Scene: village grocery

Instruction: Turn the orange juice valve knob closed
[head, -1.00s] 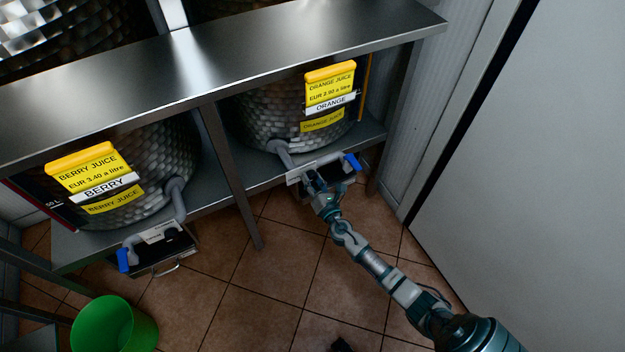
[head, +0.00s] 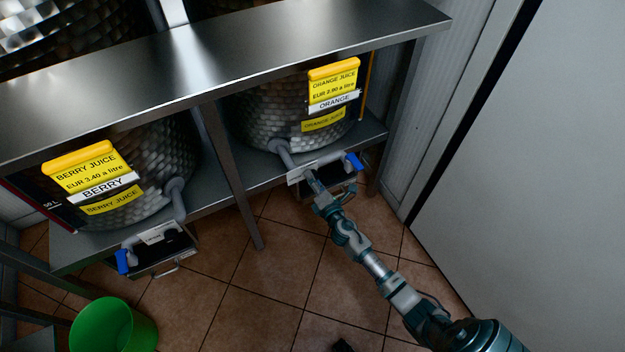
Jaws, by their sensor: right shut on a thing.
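The orange juice container (head: 268,115) stands on the right of the lower shelf, with yellow and white labels reading orange. Its grey outlet pipe (head: 283,152) leads to a valve with a white tag plate (head: 296,174) and a blue spout end (head: 353,161). My right gripper (head: 314,182) reaches up from the lower right. It is shut on the orange juice valve knob, just below the pipe. The fingers cover the knob, so its angle cannot be told. My left gripper is not in view.
A berry juice container (head: 150,150) stands to the left, with its own valve, blue end (head: 122,262) and drip tray (head: 172,262). A shelf post (head: 236,185) separates the two. A green bucket (head: 115,325) stands on the tiled floor. A pale door (head: 535,180) is at right.

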